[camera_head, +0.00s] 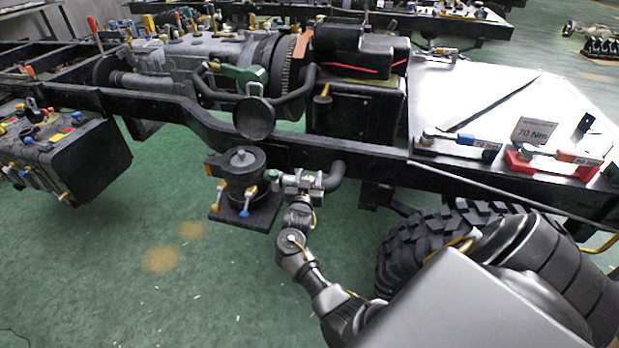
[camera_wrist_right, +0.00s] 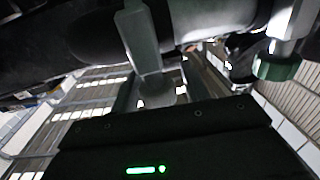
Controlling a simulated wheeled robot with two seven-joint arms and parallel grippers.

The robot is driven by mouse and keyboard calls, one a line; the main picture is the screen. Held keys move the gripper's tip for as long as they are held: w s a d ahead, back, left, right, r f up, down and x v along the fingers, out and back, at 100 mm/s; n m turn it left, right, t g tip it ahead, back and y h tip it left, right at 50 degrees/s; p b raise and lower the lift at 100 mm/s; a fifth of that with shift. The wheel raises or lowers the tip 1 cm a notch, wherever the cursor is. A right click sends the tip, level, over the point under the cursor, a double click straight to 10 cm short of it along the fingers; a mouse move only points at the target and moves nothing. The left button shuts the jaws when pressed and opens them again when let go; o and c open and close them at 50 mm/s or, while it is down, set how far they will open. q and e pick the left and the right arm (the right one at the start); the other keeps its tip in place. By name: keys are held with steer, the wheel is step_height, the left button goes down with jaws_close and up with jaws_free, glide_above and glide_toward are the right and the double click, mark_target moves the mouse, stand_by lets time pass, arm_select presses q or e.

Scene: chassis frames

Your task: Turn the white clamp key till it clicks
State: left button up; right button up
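A round black canister (camera_head: 243,172) on a square plate hangs below the chassis rail in the head view. A blue-handled key (camera_head: 247,194) and a yellow-ended one (camera_head: 209,170) sit on its side. My right gripper (camera_head: 279,183) is at the canister's right side, under the rail. A white clamp key cannot be clearly made out there, as the gripper covers that side. In the right wrist view a pale grey-green bar (camera_wrist_right: 138,38) stands in front of the gripper; whether it is the key or a finger, I cannot tell. My left gripper is not in view.
The black chassis rail (camera_head: 370,159) runs just above my right gripper, with a curved pipe (camera_head: 335,176) close by. A large tyre (camera_head: 440,235) stands right of my arm. A green knob (camera_wrist_right: 277,67) shows in the wrist view.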

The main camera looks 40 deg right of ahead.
steer(key=shift+o, duration=0.4)
steer(key=shift+s, duration=0.1)
steer(key=shift+s+a, duration=0.2)
steer(key=shift+a, duration=0.1)
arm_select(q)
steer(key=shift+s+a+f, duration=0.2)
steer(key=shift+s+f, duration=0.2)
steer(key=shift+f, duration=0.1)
arm_select(e)
steer(key=v, duration=0.6)
steer(key=shift+s+a, duration=0.2)
steer(key=shift+a, duration=0.05)
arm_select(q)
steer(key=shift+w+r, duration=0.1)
arm_select(e)
steer(key=shift+f, duration=0.1)
